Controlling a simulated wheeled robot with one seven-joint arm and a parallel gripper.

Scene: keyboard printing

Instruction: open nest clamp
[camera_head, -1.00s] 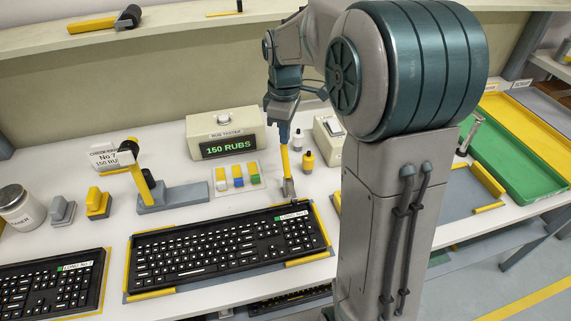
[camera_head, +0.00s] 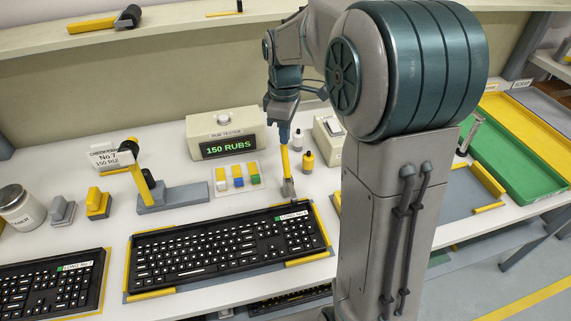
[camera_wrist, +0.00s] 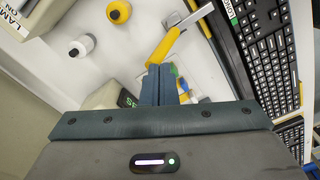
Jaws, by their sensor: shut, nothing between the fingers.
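The nest clamp (camera_head: 286,170) stands at the back right corner of the middle keyboard's nest (camera_head: 152,295). Its yellow lever points up from a metal foot (camera_head: 288,188). A black keyboard (camera_head: 228,246) lies in the nest. My gripper (camera_head: 284,142) points down at the lever's upper end, fingers shut and empty. In the wrist view the shut fingertips (camera_wrist: 158,72) meet or overlap the end of the yellow lever (camera_wrist: 164,45). I cannot tell whether they touch it. The metal arm (camera_wrist: 191,18) runs from the lever toward the keyboard (camera_wrist: 268,50).
A grey stand with a yellow arm (camera_head: 172,196) is to the left. Another keyboard (camera_head: 48,288) lies at front left.

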